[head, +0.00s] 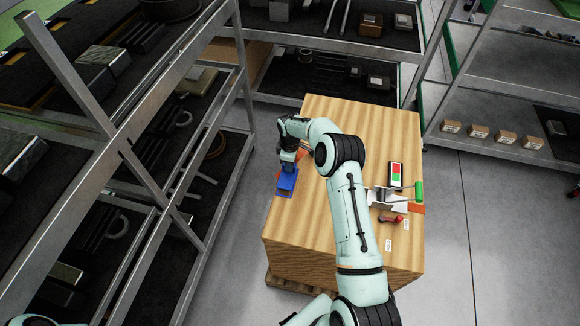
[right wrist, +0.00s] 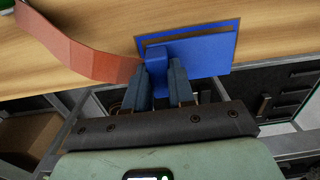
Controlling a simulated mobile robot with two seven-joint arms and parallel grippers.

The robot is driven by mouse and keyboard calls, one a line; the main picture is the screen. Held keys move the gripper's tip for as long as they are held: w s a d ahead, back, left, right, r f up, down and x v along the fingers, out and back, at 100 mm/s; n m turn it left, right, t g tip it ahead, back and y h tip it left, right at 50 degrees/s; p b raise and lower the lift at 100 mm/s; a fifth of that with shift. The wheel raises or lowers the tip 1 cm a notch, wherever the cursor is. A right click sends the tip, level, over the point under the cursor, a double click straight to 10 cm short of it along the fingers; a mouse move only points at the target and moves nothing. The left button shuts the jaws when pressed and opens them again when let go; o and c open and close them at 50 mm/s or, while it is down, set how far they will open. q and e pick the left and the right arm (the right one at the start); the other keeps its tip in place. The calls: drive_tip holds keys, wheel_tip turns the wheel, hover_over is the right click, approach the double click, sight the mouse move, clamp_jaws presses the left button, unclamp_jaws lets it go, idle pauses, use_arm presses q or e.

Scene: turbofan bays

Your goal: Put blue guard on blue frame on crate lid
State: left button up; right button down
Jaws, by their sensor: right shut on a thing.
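The blue guard (head: 288,180) is at the left edge of the wooden crate lid (head: 300,220). My right gripper (head: 288,168) is above it, shut on its raised blue block. In the right wrist view, the guard (right wrist: 205,58) shows as a blue plate, with the block between my right fingers (right wrist: 166,85). A thin blue border, the blue frame (right wrist: 190,27), shows along the plate's far side, with a dark strip between them. The guard covers much of the frame. Whether it touches the lid I cannot tell. My left gripper is not in view.
An orange-red curved strip (right wrist: 90,52) lies close beside the guard. A red-and-green panel (head: 396,174), a green-handled tool (head: 418,191) and a red-handled item (head: 391,220) are at the lid's right. Metal shelving (head: 185,185) stands close on the left. The lid's front is clear.

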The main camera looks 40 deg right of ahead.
drive_tip(key=shift+f, duration=1.15)
drive_tip(key=shift+f, duration=0.1)
drive_tip(key=c, duration=1)
unclamp_jaws()
drive_tip(key=shift+o, duration=0.2)
wheel_tip(320, 180, up, 12)
